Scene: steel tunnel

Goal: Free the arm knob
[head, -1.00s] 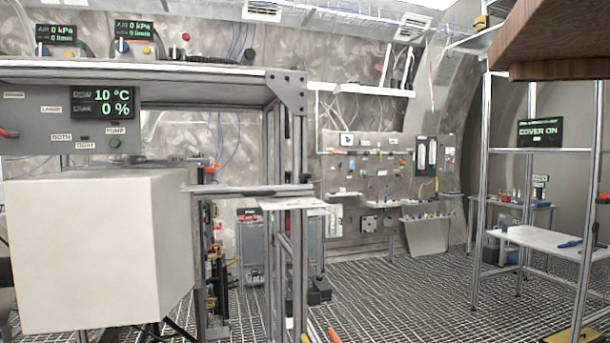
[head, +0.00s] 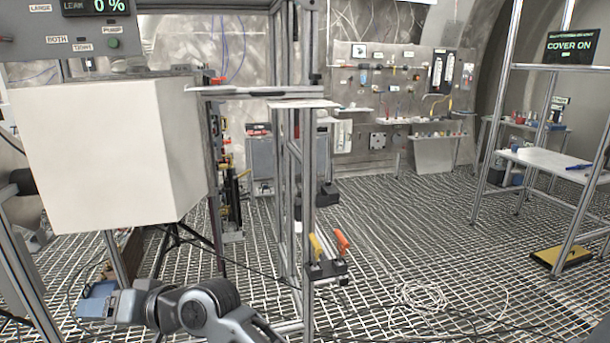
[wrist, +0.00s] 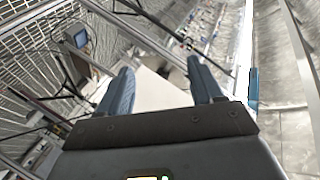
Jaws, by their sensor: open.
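No part in view can be told for sure as the arm knob. A yellow handle (head: 317,246) and an orange handle (head: 342,241) stand tilted on a dark clamp (head: 327,269) low on the metal post. My gripper shows in the wrist view (wrist: 160,66) with its two blue fingers apart and nothing between them. Behind the fingers is a pale box surface (wrist: 158,90). In the head view my arm reaches in from the bottom, with its end at lower left, below the white box and well left of the clamp.
A large white box (head: 95,155) hangs at left under a control panel (head: 60,40). A metal frame post (head: 307,180) stands mid-view with a small shelf. A rack with a "COVER ON" screen (head: 571,46) is at right. Cables (head: 425,297) lie on the open grating floor.

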